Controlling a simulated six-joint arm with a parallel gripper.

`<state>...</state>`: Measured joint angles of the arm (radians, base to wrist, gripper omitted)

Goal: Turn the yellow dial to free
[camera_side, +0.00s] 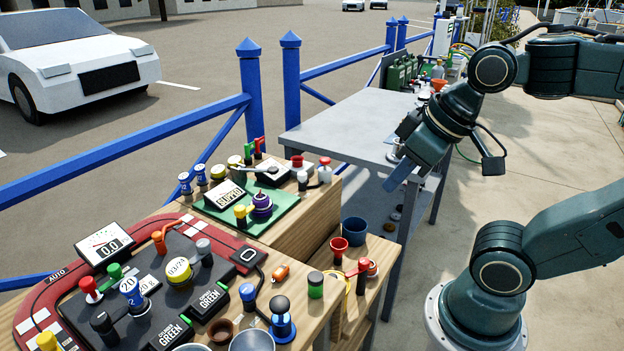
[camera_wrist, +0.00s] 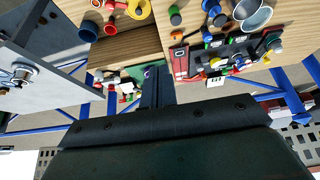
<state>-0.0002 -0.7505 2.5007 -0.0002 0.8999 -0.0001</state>
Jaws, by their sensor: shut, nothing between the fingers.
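A yellow round dial-like piece (camera_side: 178,270) with dark markings sits on the dark top of the red-rimmed panel at the lower left. Another yellow round knob (camera_side: 234,161) stands at the back of the board behind the green mat. I cannot read the word free on either, so I cannot tell which is the dial.
The red-rimmed panel (camera_side: 48,292) is crowded with levers, buttons and displays. The green mat (camera_side: 270,226) holds more knobs. The grey table (camera_side: 335,125) is mostly bare. A blue railing (camera_side: 251,85) runs behind.

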